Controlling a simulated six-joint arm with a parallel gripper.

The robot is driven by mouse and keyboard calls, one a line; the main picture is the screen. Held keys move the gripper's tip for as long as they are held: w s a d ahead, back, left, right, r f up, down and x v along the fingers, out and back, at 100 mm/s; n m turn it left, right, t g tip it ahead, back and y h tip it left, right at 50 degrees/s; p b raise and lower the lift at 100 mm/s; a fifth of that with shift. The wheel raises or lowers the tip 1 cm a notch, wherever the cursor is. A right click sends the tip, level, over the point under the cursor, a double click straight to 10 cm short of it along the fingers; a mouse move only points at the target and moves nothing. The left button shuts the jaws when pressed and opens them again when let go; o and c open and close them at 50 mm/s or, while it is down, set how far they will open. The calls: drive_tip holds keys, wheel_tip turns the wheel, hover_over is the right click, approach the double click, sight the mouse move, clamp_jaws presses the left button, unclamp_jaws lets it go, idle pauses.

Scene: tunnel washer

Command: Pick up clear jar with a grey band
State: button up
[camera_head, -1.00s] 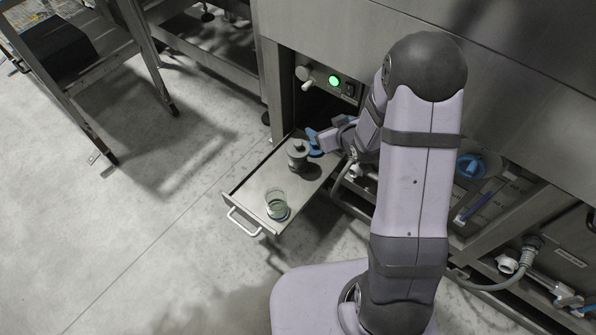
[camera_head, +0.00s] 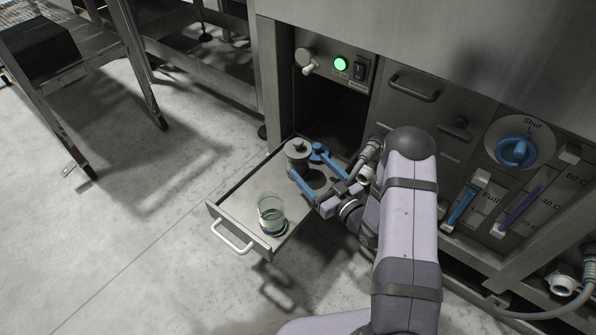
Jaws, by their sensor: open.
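The clear jar (camera_head: 271,209) stands upright near the front of the pulled-out drawer (camera_head: 233,193), close to its handle. It has a darker band low down; the band's colour is hard to tell. A grey lidded canister (camera_head: 298,153) stands farther back in the drawer. My gripper (camera_head: 307,168) has blue fingers spread wide and empty. One finger is in front of the canister's right side and the other is behind and to the right. Whether a finger touches the canister cannot be told. The jar is apart from the gripper, nearer the handle.
The drawer sticks out under a control panel (camera_head: 343,70) with a green lit button. A steel table (camera_head: 60,85) stands at the left. A blue valve knob (camera_head: 516,150) and two level gauges are at the right. The floor left of the drawer is clear.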

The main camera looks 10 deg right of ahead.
sight(298, 154)
drive_tip(key=shift+f, duration=0.1)
drive_tip(key=shift+r+b+x, duration=0.15)
drive_tip(key=shift+b+x, duration=0.75)
drive_tip(key=shift+x, duration=0.9)
drive_tip(key=shift+r+b+x, duration=0.15)
drive_tip(key=shift+b+x, duration=0.75)
drive_tip(key=shift+x, duration=0.95)
drive_tip(key=shift+a, duration=0.1)
drive_tip(key=shift+r, duration=0.1)
clamp_jaws()
